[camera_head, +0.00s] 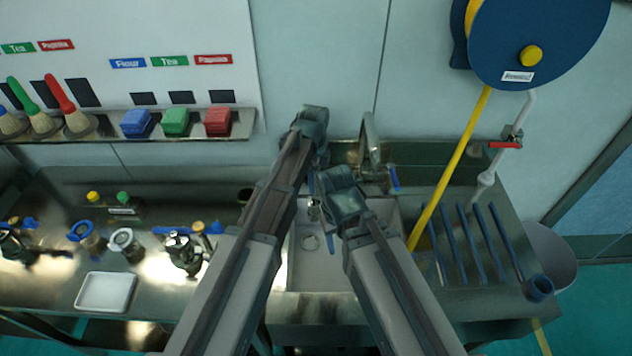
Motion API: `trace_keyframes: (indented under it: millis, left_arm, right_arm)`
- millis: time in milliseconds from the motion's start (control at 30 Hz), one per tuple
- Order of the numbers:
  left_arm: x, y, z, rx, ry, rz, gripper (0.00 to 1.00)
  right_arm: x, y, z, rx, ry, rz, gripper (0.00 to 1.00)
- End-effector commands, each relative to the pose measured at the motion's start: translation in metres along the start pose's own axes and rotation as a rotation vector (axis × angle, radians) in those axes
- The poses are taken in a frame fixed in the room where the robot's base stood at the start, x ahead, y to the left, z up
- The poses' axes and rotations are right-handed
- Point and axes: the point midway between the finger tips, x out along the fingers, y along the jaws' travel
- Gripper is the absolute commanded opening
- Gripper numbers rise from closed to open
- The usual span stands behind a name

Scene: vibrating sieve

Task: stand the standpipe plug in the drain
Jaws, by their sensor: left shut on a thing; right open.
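My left gripper (312,128) is over the back left of the sink basin (320,275), its fingers mostly hidden by its own arm.
The tap (371,145) with a blue lever stands behind the basin. A yellow hose (450,175) hangs from the blue reel (540,35) on the right. Jars and a white tray (105,292) occupy the left counter.

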Motion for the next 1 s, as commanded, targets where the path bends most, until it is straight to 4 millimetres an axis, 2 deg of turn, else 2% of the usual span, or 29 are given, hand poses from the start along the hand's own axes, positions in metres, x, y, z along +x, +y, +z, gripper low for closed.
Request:
trace_keyframes:
  millis: [33, 100, 300, 400, 600, 1000]
  left_arm:
    - [-0.025, 0.001, 0.002, -0.001, 0.0, 0.0, 0.0]
    - [-0.043, 0.002, 0.004, -0.001, 0.0, 0.0, 0.0]
    - [-0.086, 0.004, 0.011, -0.001, 0.0, 0.0, 0.0]
    - [-0.099, 0.005, 0.013, 0.0, 0.0, 0.0, 0.0]
    - [-0.103, 0.005, 0.015, 0.0, 0.0, 0.0, 0.0]
    - [-0.09, 0.005, 0.015, 0.0, 0.0, 0.0, 0.0]
  right_arm:
    - [-0.025, 0.002, 0.002, 0.001, 0.0, 0.0, 0.5]
    - [-0.042, 0.004, 0.003, 0.002, 0.0, -0.001, 0.5]
    - [-0.086, 0.008, 0.005, 0.005, -0.001, -0.002, 0.5]
    - [-0.098, 0.009, 0.006, 0.006, -0.001, -0.002, 0.5]
    - [-0.103, 0.009, 0.006, 0.007, -0.001, -0.002, 0.5]
    - [-0.089, 0.008, 0.005, 0.008, 0.0, -0.002, 0.5]
